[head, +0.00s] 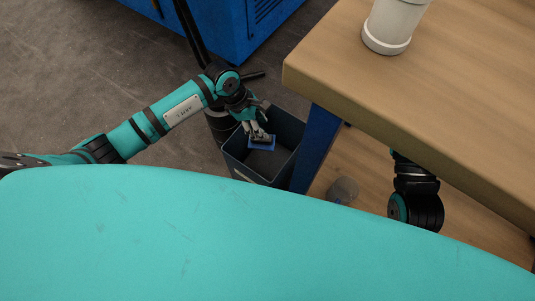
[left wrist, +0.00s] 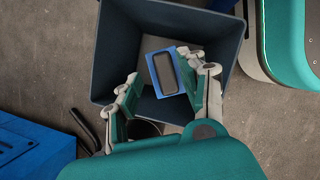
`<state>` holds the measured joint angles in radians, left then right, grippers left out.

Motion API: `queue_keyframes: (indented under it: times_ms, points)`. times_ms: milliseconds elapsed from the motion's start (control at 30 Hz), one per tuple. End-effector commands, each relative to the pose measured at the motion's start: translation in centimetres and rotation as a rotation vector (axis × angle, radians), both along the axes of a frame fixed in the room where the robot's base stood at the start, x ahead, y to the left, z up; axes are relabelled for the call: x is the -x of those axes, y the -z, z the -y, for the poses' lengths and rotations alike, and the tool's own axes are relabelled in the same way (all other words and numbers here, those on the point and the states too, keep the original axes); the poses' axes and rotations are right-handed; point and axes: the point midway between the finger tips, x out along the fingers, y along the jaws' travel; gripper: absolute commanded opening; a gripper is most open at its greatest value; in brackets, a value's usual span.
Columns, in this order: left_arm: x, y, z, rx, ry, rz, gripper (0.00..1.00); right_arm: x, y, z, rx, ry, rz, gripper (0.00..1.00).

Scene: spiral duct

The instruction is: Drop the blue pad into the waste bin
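The blue pad (head: 262,144), a blue block with a dark grey oblong face or handle, shows within the mouth of the dark waste bin (head: 294,128). My left gripper (head: 257,131) is above the bin, pointing down into it. In the left wrist view the pad (left wrist: 165,72) lies between and beyond the fingertips of the gripper (left wrist: 164,84), inside the outline of the bin (left wrist: 112,50). The fingers are spread, with a gap to the left of the pad; its right edge meets or overlaps the right finger. Its height in the bin is unclear. My right gripper is not visible.
A wooden table (head: 450,90) with a blue leg (head: 318,145) stands right of the bin. A white pot (head: 392,25) is on the table. A clear round container (head: 342,190) is under it. A blue cabinet (head: 235,30) stands behind.

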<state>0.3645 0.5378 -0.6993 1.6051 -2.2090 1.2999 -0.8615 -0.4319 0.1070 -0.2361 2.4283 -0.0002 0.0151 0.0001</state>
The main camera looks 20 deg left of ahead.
Motion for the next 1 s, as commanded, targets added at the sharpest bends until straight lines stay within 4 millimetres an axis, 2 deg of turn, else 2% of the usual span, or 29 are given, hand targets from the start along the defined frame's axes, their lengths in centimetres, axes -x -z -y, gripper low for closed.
queue_keyframes:
  times_ms: [100,333,467,800,1000]
  points:
    - [0.0,0.0,0.0,0.000,0.000,0.000,0.56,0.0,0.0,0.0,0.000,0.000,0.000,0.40]
    - [0.0,0.0,0.0,0.000,0.000,0.000,0.56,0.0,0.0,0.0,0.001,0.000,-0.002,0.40]
    - [0.0,-0.9,-0.4,-0.001,0.001,0.004,0.56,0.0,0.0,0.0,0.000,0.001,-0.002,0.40]
    - [0.3,-7.2,-3.0,-0.002,0.000,0.004,0.56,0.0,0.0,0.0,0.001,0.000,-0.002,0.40]
    - [0.5,-10.1,-4.1,0.000,0.000,0.002,0.56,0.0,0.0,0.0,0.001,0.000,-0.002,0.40]
